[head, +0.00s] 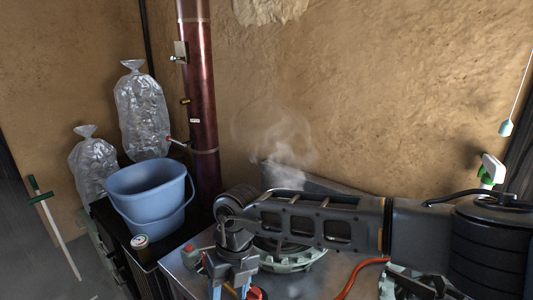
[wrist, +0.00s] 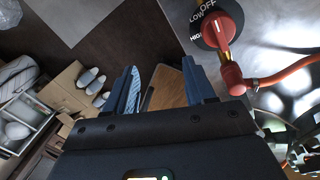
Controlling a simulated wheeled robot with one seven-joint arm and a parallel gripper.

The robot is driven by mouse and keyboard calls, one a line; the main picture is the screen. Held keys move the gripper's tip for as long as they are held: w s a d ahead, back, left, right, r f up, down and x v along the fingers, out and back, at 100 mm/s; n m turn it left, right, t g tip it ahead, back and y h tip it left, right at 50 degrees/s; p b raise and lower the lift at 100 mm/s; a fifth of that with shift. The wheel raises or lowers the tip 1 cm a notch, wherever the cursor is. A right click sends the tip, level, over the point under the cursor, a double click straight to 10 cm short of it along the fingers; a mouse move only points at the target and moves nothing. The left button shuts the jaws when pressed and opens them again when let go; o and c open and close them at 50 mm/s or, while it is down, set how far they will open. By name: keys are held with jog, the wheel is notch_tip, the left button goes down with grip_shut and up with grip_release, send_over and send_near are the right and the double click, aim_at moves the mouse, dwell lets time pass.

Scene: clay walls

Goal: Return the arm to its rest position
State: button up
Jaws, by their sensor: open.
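My arm (head: 320,222) stretches across the lower right of the head view, over the stove, and bends down at its left end. My gripper (head: 232,288) points downward there, partly cut off by the bottom edge of the picture. In the wrist view the two blue-grey fingers of my gripper (wrist: 160,85) stand apart with nothing between them. Beyond them lie the floor and a brown board. A red valve knob (wrist: 222,32) with a LOW/OFF/HIGH dial is close to the right of the fingers; I cannot tell whether they touch it.
Under my arm is a burner (head: 290,258) on a steel top, with steam above. An orange hose (wrist: 285,76) runs from the valve. A dark red pipe (head: 199,100) rises behind. Cardboard boxes (wrist: 65,88) lie below.

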jog(key=s+a+r+g+y, duration=0.2)
jog(key=s+a+g+y, duration=0.4)
jog(key=s+a, duration=1.1)
jog(key=s+a+r+m+g+y, duration=0.2)
jog(key=s+a+r+y, duration=0.2)
jog(key=s+r+y, duration=0.6)
jog(key=d+r+m+t+y, duration=0.4)
jog(key=r+m+t+y, duration=0.15)
jog(key=r+m, duration=0.2)
jog(key=w+d+f+m+t+h, duration=0.2)
jog(key=d+m+t+h, duration=0.7)
jog(key=d+m+t, duration=1.2)
jog(key=s+d+f+m+h, duration=0.3)
jog(key=s+d+h, duration=0.1)
jog(key=d, duration=0.4)
jog(key=s+d+f+m+g+h, duration=0.1)
jog(key=s+d+f+m+h, duration=0.2)
jog(key=s+d, duration=0.4)
jog(key=s+d+f+m+g+h, duration=0.1)
jog(key=s+d+m+h, duration=0.4)
jog(key=d, duration=0.6)
jog(key=shift+s+f+h, duration=0.65)
jog(key=shift+f+h, duration=0.25)
jog(key=shift+h, duration=0.15)
